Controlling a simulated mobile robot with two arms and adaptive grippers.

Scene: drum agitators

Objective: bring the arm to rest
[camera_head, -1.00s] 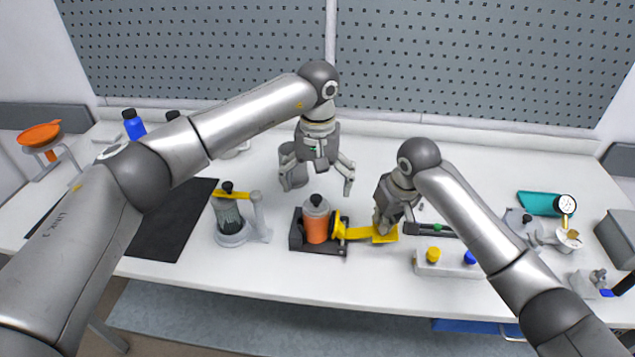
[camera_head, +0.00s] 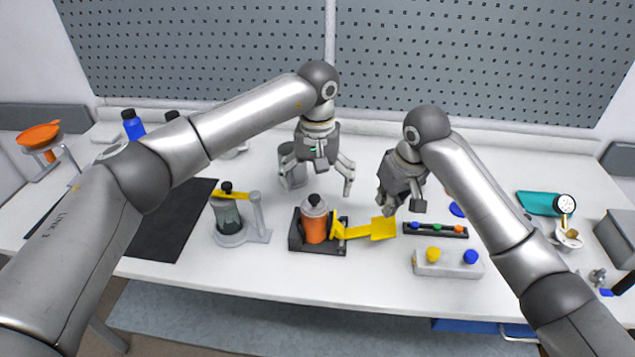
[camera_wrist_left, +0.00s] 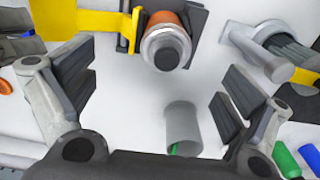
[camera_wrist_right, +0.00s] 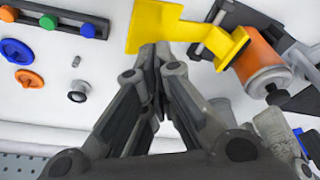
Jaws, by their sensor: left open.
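My left gripper (camera_head: 322,182) is open and empty above the table, behind the orange drum (camera_head: 315,225). The left wrist view shows its spread fingers (camera_wrist_left: 150,95) with white table between them. The drum has a grey top and black cap and stands upright in a black holder (camera_head: 318,247). A yellow lever with a flat paddle (camera_head: 382,229) reaches right from it. My right gripper (camera_head: 387,208) is just behind and above the paddle. In the right wrist view its fingertips (camera_wrist_right: 157,55) are together, with nothing seen between them; the paddle (camera_wrist_right: 150,25) lies beyond them.
A clear-walled agitator with a yellow bar (camera_head: 229,214) stands left of the drum beside a black mat (camera_head: 165,235). A grey cup (camera_head: 292,172) is near my left gripper. A black button strip (camera_head: 436,229) and white two-knob box (camera_head: 448,265) sit right.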

